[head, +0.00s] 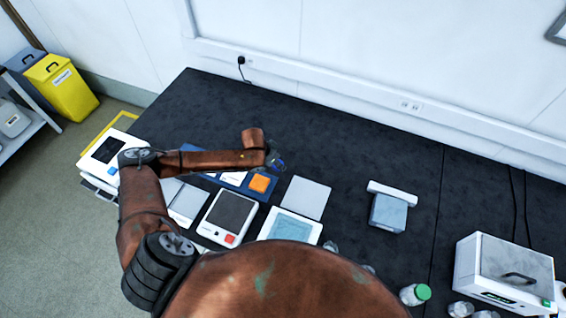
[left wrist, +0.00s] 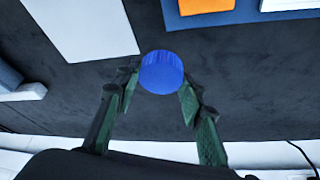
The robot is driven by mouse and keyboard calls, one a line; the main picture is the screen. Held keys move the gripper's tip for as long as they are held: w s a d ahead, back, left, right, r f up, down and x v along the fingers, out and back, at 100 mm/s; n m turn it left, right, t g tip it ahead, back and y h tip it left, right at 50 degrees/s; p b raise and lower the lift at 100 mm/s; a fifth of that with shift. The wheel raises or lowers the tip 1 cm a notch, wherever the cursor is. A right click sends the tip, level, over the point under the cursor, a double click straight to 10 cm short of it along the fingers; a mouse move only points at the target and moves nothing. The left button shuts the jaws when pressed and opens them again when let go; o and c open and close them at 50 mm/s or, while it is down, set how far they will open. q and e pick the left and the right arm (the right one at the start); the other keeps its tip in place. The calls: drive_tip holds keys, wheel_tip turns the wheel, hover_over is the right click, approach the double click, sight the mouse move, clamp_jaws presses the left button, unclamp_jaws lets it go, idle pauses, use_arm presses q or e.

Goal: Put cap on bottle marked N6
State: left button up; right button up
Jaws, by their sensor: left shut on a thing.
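A blue cap (left wrist: 162,72) sits between the fingertips of my left gripper (left wrist: 160,88) in the left wrist view, and the gripper is shut on it. In the head view my left gripper (head: 276,161) is small and partly hidden by its arm, above the dark bench beside the blue mat. A bottle with a green cap (head: 415,294) lies or leans at the lower right of the head view. Clear glass vessels (head: 460,309) stand to its right. No N6 marking can be read in either view. My right gripper is not in view.
A blue mat (head: 268,193) holds an orange square (head: 260,183). A scale (head: 227,216), a pale plate (head: 306,198) and a grey block device (head: 388,211) stand on the bench. A white box instrument (head: 503,272) is at right. The bench's back middle is clear.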

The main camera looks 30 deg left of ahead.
use_arm(q)
drive_tip(key=s+r, duration=0.3)
drive_tip(key=s, duration=0.4)
drive_tip(key=shift+s+a, duration=0.35)
drive_tip(key=shift+a, duration=0.05)
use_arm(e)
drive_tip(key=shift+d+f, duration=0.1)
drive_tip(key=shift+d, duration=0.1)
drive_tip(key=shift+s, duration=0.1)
use_arm(q)
drive_tip(key=w+d+r+n+y+b, duration=0.1)
drive_tip(key=d+r+n+b, duration=0.3)
drive_tip(key=d+r, duration=0.8)
wheel_tip(320, 180, up, 4)
drive_tip(key=shift+f+y+b, duration=0.2)
drive_tip(key=shift+y+b, duration=0.2)
drive_tip(key=shift+b, duration=0.25)
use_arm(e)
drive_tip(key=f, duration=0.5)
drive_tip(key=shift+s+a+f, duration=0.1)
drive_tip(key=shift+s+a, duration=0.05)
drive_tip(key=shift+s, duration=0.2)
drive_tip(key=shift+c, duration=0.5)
